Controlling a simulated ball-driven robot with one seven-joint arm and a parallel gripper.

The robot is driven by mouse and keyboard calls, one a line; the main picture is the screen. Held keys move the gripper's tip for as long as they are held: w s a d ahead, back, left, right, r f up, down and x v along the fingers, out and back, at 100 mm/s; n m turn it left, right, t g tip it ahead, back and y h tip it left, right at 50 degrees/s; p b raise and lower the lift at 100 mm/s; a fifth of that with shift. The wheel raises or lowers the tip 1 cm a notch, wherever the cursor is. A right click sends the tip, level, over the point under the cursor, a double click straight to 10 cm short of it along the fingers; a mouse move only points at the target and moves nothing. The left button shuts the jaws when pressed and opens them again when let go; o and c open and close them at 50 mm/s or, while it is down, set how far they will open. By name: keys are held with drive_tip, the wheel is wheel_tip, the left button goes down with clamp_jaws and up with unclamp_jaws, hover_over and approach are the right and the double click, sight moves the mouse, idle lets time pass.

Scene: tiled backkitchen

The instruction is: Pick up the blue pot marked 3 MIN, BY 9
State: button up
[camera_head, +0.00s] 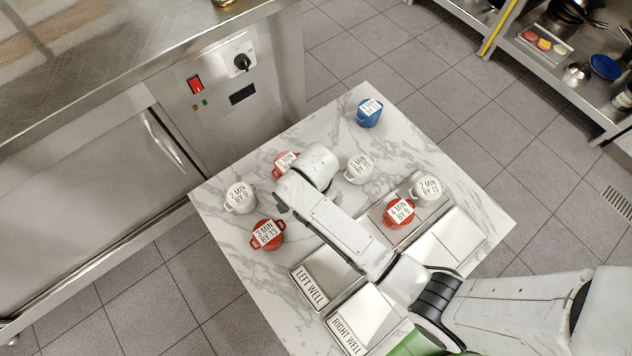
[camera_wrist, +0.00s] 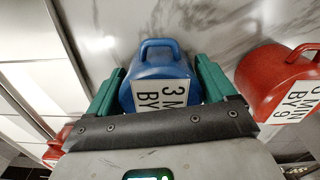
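The blue pot marked 3 MIN, BY 9 (camera_wrist: 160,78) shows in the wrist view, its loop handle toward the top of the picture. The green fingers of my gripper (camera_wrist: 160,85) lie on both sides of it, close to its walls. Whether they press on it I cannot tell. In the head view my arm hides this pot and the fingertips. Another blue pot (camera_head: 369,113) stands near the table's far corner in the head view; its label ends in BY 13, its first number small and unclear.
In the wrist view a red pot (camera_wrist: 262,80) stands right of my gripper. On the marble table (camera_head: 330,115), the head view shows red pots (camera_head: 267,236) (camera_head: 399,212) and white pots (camera_head: 240,199) (camera_head: 360,170) (camera_head: 426,190). The left well (camera_head: 310,287) and right well (camera_head: 345,335) lie at the front.

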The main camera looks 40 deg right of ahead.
drive_tip(key=c, duration=0.9)
